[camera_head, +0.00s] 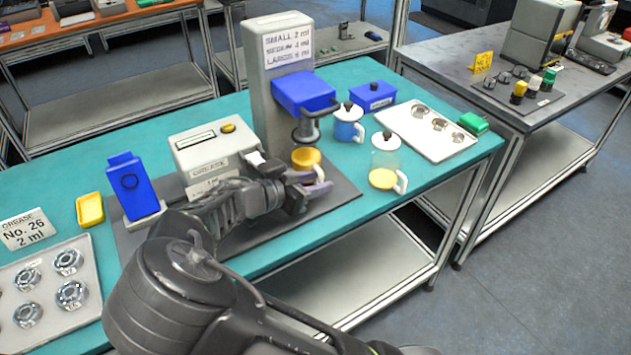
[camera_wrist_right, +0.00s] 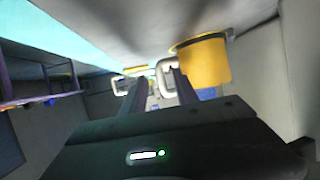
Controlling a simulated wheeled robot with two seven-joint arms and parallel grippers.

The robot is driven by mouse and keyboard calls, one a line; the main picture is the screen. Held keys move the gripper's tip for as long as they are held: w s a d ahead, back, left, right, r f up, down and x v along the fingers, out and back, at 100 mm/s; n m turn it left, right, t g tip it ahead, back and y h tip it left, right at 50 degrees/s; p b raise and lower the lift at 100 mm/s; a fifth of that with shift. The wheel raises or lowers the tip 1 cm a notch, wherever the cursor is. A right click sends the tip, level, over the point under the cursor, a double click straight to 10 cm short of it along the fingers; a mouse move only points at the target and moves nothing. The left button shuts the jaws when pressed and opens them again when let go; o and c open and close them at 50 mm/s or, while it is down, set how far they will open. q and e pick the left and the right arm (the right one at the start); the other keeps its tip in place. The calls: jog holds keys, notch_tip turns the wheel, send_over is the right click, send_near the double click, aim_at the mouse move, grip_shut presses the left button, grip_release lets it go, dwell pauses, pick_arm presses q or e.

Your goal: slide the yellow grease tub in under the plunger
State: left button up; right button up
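The yellow grease tub (camera_head: 306,157) stands at the dispenser's front, below the dark plunger (camera_head: 308,130) that hangs from the blue head (camera_head: 305,92). Part of the tub is hidden by my right gripper (camera_head: 312,184), which is low at the tub's near side. In the right wrist view the tub (camera_wrist_right: 206,62) shows beside the right-hand finger, not between the fingers. The two fingers (camera_wrist_right: 157,92) stand apart with a gap between them. I cannot tell whether a finger touches the tub. My left gripper is not in view.
A grey box machine (camera_head: 205,150) stands left of the dispenser. A mug with yellow contents (camera_head: 383,178) and a blue mug (camera_head: 347,128) stand to its right.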

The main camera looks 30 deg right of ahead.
jog(key=shift+a+b, duration=0.35)
jog(key=a, duration=0.4)
jog(key=s+a+b, duration=0.1)
jog(key=a, duration=0.3)
jog(key=s+a+b, duration=0.1)
jog(key=a, duration=0.3)
jog(key=shift+s+a+r, duration=0.1)
jog(key=shift+s+r, duration=0.15)
